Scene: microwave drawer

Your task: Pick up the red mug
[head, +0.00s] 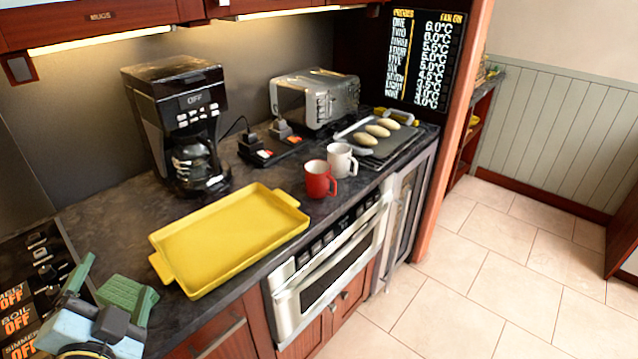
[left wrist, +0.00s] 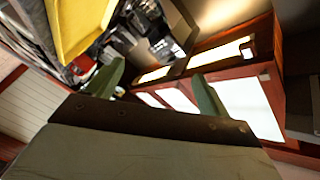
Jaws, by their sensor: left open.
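The red mug (head: 320,180) stands upright on the dark counter, close to its front edge, with its handle toward the right. A white mug (head: 342,161) stands just behind it to the right. My left gripper (head: 106,282) is at the lower left of the head view, well away from the red mug, with the yellow tray between them. Its green fingers are apart and nothing is between them; they also show in the left wrist view (left wrist: 160,85). My right gripper is not visible.
A yellow tray (head: 232,236) lies on the counter (head: 100,215). Behind are a coffee maker (head: 181,125), a toaster (head: 314,98) and a dark tray (head: 395,148) with several pale rolls. A steel drawer appliance (head: 330,270) is below the counter edge. Cabinets hang above.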

